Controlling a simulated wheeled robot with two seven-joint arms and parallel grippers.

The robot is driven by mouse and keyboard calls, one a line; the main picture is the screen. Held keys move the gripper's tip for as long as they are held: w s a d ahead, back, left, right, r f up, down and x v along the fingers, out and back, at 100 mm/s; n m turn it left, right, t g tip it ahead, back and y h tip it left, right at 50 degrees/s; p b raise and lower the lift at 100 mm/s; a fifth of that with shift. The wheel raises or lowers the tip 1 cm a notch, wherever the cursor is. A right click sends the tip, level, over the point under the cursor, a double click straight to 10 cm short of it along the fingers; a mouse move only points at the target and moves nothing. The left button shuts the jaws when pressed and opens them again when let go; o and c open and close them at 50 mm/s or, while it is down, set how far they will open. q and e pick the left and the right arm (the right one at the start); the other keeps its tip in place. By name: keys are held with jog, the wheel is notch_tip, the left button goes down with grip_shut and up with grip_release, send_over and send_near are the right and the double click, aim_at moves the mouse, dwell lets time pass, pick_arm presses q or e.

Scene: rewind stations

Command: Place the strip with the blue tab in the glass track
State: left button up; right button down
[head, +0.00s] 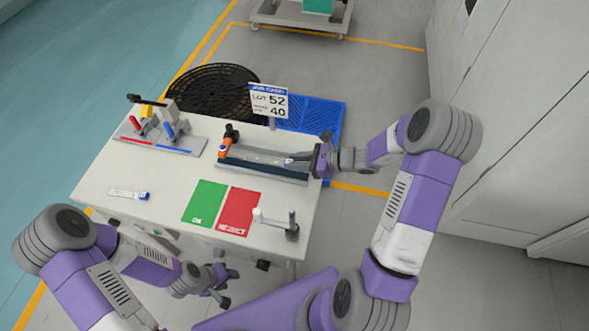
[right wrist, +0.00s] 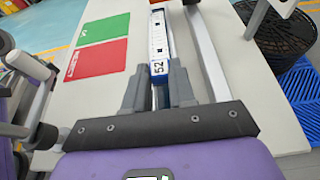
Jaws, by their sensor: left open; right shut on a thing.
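My right gripper (head: 312,160) is at the right end of the long track (head: 262,171) and shut on a pale strip. In the right wrist view the held strip (right wrist: 158,35) shows a "52" label and blue beside the fingers (right wrist: 159,88). It runs lengthwise along the track; whether it is seated or just above, I cannot tell. Another short pale strip (head: 127,194) with a blue end lies flat at the table's left front. My left gripper (head: 222,284) is open and empty, in front of the table's front edge.
A green OK mat (head: 205,202) and red REJECT mat (head: 239,210) lie in front of the track. A grey handle post (head: 291,229) stands at front right. Red (head: 136,124) and blue (head: 168,130) levers stand at back left. A sign (head: 269,102) reads 52 and 40.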

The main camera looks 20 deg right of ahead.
aim_at(297, 176)
jog(key=shift+f+b, duration=0.45)
jog(key=shift+f, duration=1.35)
jog(key=shift+f, duration=0.1)
jog(key=shift+f+b, duration=0.55)
jog(key=shift+b, duration=0.05)
jog(key=shift+s, duration=0.1)
jog(key=c, duration=0.9)
grip_release()
jog(key=shift+c, duration=0.2)
jog(key=shift+r+p, duration=0.3)
jog(key=shift+p, duration=0.05)
jog(key=shift+r+p, duration=0.45)
jog(key=p+v, duration=0.1)
jog(key=v, duration=1)
jog(key=shift+s+d+p, duration=0.25)
jog(key=shift+d+p, duration=0.05)
jog(key=shift+d, duration=0.05)
